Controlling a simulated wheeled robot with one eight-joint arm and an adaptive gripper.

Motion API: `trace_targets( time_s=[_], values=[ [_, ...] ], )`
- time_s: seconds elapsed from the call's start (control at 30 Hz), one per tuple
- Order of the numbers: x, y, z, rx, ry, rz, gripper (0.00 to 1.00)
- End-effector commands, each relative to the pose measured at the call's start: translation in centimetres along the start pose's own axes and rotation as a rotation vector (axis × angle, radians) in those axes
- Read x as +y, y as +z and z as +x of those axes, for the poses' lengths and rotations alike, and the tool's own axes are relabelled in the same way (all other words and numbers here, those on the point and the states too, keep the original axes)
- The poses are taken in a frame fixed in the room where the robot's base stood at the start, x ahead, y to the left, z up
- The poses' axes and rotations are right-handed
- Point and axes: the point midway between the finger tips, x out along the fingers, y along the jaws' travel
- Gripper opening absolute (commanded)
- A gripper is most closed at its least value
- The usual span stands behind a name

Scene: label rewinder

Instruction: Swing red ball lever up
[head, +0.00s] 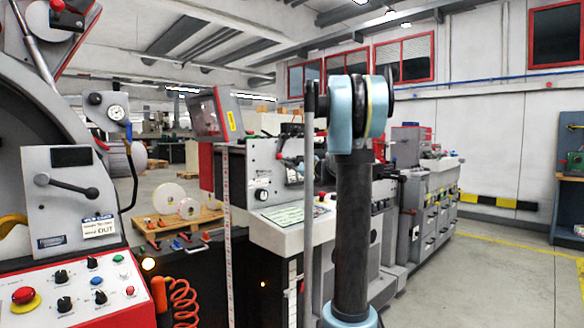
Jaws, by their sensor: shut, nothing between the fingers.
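I cannot make out a lever with a red ball for certain. A small red knob (280,156) shows on the grey face of the middle machine (262,170), too small to tell its shape. Several small red-orange handles (152,224) stand on top of a dark cabinet at the left centre. A black lever (70,187) lies slantwise across a grey panel on the left machine. My gripper is not in view; only a link of my arm, with blue joints, stands upright right of centre and hides part of the machines behind it.
A control panel (85,290) with a red stop button (24,296) fills the lower left. An orange coiled hose (184,300) hangs beside it. A screen (206,115) stands above the middle machine. Grey floor (480,280) at the right is clear.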

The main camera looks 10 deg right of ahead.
Motion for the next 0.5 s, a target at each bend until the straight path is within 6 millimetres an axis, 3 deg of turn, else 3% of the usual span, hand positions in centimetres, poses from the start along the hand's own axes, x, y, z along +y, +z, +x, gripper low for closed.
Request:
trace_targets(
  time_s=[0.5],
  values=[
    [1.9,5.2,0.3,-0.001,-0.024,0.476,0.0]
  ],
)
